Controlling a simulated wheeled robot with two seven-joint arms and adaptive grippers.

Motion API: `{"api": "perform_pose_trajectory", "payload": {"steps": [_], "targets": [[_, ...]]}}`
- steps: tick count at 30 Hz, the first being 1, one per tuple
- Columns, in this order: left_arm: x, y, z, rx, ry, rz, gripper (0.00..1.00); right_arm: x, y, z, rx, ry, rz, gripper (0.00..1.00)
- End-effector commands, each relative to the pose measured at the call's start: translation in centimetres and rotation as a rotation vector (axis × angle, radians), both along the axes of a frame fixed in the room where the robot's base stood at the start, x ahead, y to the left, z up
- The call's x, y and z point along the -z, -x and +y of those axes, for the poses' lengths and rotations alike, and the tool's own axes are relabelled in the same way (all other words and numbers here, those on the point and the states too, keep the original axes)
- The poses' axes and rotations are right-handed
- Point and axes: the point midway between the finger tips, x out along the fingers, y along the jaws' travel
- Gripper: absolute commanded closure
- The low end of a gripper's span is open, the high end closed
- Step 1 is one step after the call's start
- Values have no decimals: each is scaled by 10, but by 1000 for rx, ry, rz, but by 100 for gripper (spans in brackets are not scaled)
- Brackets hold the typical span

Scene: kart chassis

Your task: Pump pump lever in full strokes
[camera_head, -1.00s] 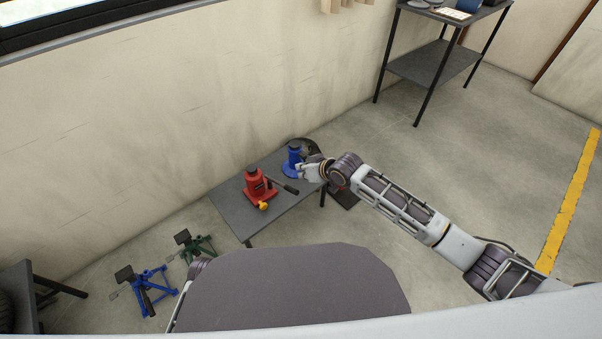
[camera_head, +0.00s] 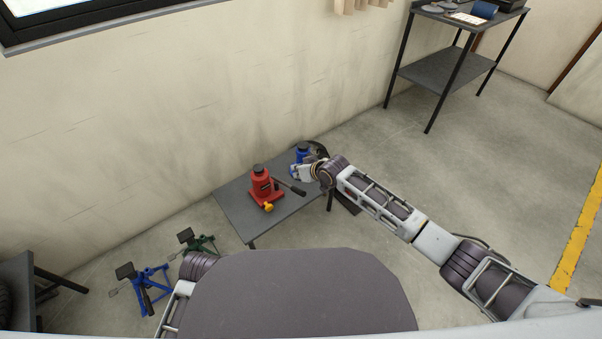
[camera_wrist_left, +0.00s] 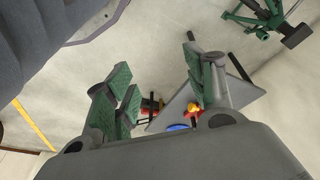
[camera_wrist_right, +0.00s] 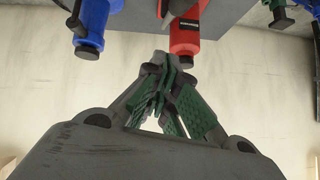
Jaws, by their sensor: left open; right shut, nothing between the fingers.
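The red bottle jack (camera_head: 262,187) stands on a small grey table (camera_head: 237,212). Its dark pump lever (camera_head: 290,187) sticks out to the right, sloping slightly down in the picture. My right gripper (camera_head: 298,172) is just behind the lever's outer end, beside the blue jack (camera_head: 303,152); I cannot tell whether it touches the lever. In the right wrist view its fingertips (camera_wrist_right: 171,62) are together and empty, close to the red jack (camera_wrist_right: 186,36). My left gripper (camera_wrist_left: 162,92) is open and empty, away from the jack; in the head view it is hidden.
A blue stand (camera_head: 147,287) and a green stand (camera_head: 197,243) are on the floor left of the table. The wall (camera_head: 150,130) runs close behind the table. A shelf rack (camera_head: 450,65) stands at the back right. Floor (camera_head: 480,170) to the right is clear.

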Motion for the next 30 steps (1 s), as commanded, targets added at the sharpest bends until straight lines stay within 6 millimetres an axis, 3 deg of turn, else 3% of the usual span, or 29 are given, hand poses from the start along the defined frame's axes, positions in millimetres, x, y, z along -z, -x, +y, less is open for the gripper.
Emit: {"api": "perform_pose_trajectory", "payload": {"steps": [3,10,30], "targets": [[-4,0,-1,1,5,-11,46,15,9,-3,0,1,4,100],[-11,5,-3,4,13,-17,46,30,18,-5,0,1,2,100],[-16,1,-3,5,14,-29,46,35,22,-6,0,-3,-3,100]]}}
